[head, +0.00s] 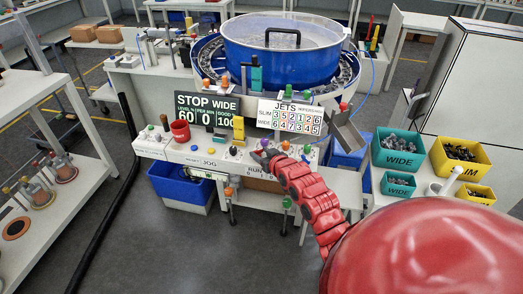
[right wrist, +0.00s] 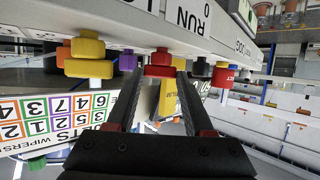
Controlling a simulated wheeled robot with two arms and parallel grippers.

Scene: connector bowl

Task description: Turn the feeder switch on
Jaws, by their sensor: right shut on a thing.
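The white control panel (head: 205,158) runs along the front of the bowl machine and carries several coloured knobs and buttons. My right gripper (head: 262,157) reaches its front edge from the lower right, near the purple knob (head: 264,142). In the right wrist view, turned upside down, the fingertips of the right gripper (right wrist: 160,77) are closed around a red knob (right wrist: 159,60). The label "RUN" (right wrist: 199,18) shows near that knob. The gripper hides the red knob in the head view. I cannot read a feeder label, or tell the knob's turned position. My left gripper is not in view.
In the wrist view, a purple knob (right wrist: 127,61), a yellow knob (right wrist: 88,57) and a black knob (right wrist: 200,66) flank the held one. The blue bowl (head: 282,50) stands behind the panel. Green bins (head: 398,150) and yellow bins (head: 460,157) stand at right.

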